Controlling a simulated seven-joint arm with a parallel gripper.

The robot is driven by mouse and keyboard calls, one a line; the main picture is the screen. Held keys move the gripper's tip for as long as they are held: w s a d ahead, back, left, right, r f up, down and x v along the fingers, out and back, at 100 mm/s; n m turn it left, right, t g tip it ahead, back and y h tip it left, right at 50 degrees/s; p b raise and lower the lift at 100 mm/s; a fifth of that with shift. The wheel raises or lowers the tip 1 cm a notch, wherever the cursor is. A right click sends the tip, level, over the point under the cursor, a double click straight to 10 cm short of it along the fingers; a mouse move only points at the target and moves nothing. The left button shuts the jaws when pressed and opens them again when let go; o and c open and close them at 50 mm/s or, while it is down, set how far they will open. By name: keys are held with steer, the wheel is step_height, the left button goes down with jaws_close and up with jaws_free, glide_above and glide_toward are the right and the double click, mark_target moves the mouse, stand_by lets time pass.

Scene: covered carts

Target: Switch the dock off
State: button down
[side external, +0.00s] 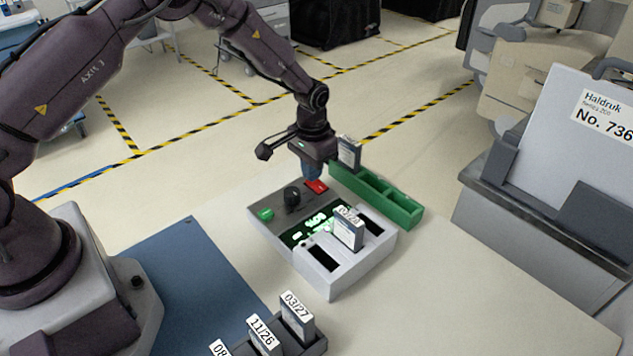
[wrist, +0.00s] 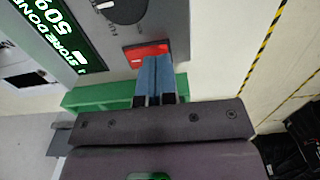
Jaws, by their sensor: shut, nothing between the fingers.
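The dock (side external: 335,272) is a grey box on the table with a green button (side external: 266,214), a black knob (side external: 292,195), a lit green display (side external: 312,228) and a red button (side external: 317,187). A labelled cartridge (side external: 348,232) stands upright in one of its slots. My gripper (side external: 313,176) is shut and empty, pointing down at the red button. In the wrist view the blue fingertips (wrist: 158,62) overlap the near edge of the red button (wrist: 147,50); I cannot tell whether they touch it.
A green tray (side external: 398,207) holding an upright cartridge (side external: 349,153) stands behind the dock, close to my gripper. A dark rack (side external: 316,346) with several dated cartridges is at the front. A large grey machine (side external: 560,190) stands at the right. The table right of the dock is clear.

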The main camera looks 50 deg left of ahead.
steer(key=shift+f, duration=0.35)
steer(key=shift+r, duration=3.55)
